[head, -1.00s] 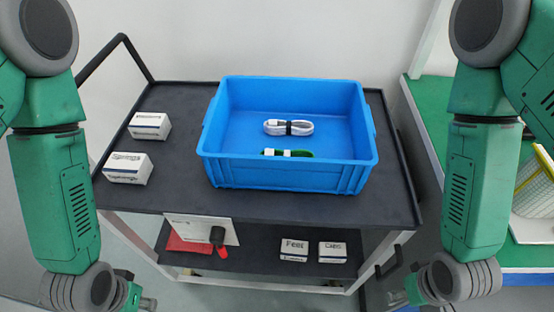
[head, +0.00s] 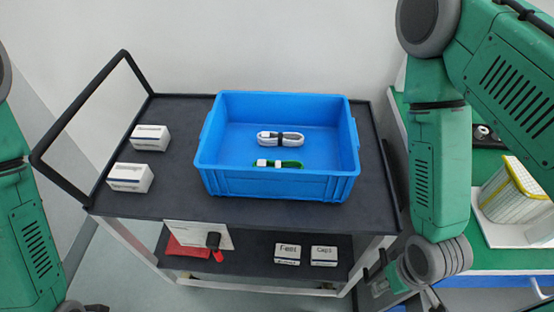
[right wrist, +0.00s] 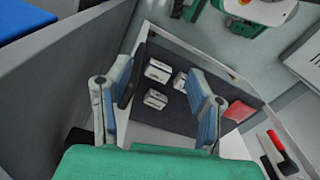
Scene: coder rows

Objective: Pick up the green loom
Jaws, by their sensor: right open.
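The green loom (head: 290,164), a bundled cable with a white band, lies in the blue bin (head: 275,185) near its front wall. A white loom (head: 292,138) with a dark band lies behind it, apart from it. My right gripper (head: 428,300) is low at the right of the cart, well away from the bin. In the right wrist view my right gripper (right wrist: 160,78) is open with nothing between its fingers. Only a sliver of my left gripper (head: 96,308) shows at the bottom edge, so its fingers are hidden.
The bin stands on a dark cart top (head: 180,185) with two white boxes (head: 150,137) at left and a black handle (head: 60,125). The lower shelf holds boxes (head: 287,253) and a red item (head: 186,248). A green bench (head: 482,160) with a wire-filled holder (head: 508,195) is at right.

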